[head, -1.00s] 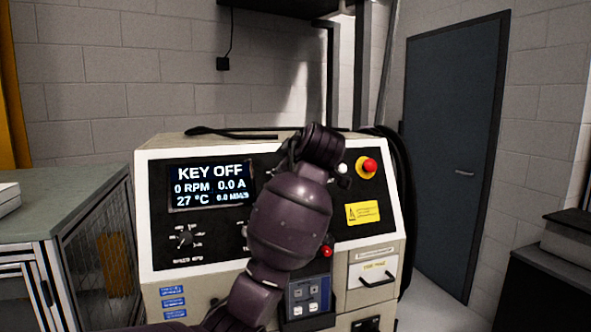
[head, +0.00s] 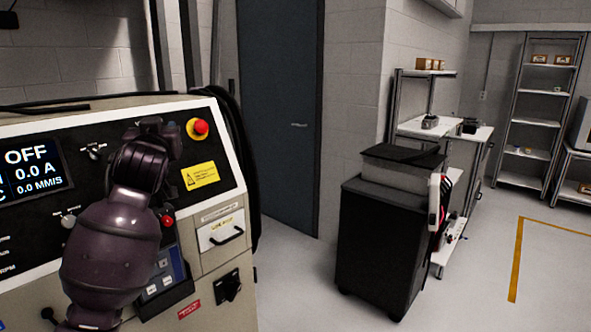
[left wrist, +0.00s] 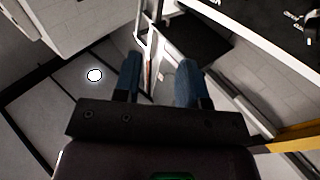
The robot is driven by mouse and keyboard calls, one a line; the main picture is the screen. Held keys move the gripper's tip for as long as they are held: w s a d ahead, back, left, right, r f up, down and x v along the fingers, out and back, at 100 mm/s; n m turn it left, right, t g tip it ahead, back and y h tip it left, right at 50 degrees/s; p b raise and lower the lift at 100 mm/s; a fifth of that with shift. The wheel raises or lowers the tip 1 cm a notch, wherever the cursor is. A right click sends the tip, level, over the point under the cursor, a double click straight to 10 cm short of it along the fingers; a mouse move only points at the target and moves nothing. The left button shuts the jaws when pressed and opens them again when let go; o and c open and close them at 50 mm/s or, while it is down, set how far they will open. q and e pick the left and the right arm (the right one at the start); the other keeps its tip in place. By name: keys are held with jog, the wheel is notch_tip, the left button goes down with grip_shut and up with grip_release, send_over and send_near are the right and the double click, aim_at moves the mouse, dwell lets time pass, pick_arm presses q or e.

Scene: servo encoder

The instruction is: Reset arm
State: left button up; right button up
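One of my purple arms (head: 112,245) rises in front of the control console (head: 222,202) in the head view. I cannot tell surely which arm it is, and no gripper fingers show on it there. In the left wrist view my left gripper (left wrist: 158,80) has its two blue fingers well apart. Nothing is held between them. The console's screen (head: 31,170) is partly cut off at the left edge and shows "OFF", 0.0 A and 0.0 MM/S. A red button on a yellow base (head: 200,128) is at the console's upper right. My arm hides part of the panel.
A closed dark door (head: 285,130) stands behind the console. A black cabinet (head: 375,245) is to its right, with floor between them. Shelves (head: 550,125) stand at the far right. Open floor with a yellow line (head: 517,262) lies in front of them.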

pick_arm(q)
jog(key=s+d+f+m+h, duration=0.15)
jog(key=s+f, duration=0.25)
jog(key=f, duration=0.6)
jog(key=s+d+f+m+g+h, duration=0.1)
jog(key=s+f+m+h, duration=0.15)
jog(key=f, duration=0.75)
jog(key=s+d+f+m+h, duration=0.15)
jog(key=s+f, duration=0.35)
jog(key=f, duration=0.5)
jog(key=s+a+f+n+g, duration=0.1)
jog(key=s+a+f+g, duration=0.1)
jog(key=s+f, duration=1)
jog(key=s+a+f+n+g+y, duration=0.1)
jog(key=s+f+g, duration=0.3)
jog(key=s+f, duration=0.8)
jog(key=shift+s+a+f, duration=0.25)
jog(key=shift+s+a, duration=0.15)
jog(key=shift+s, duration=0.85)
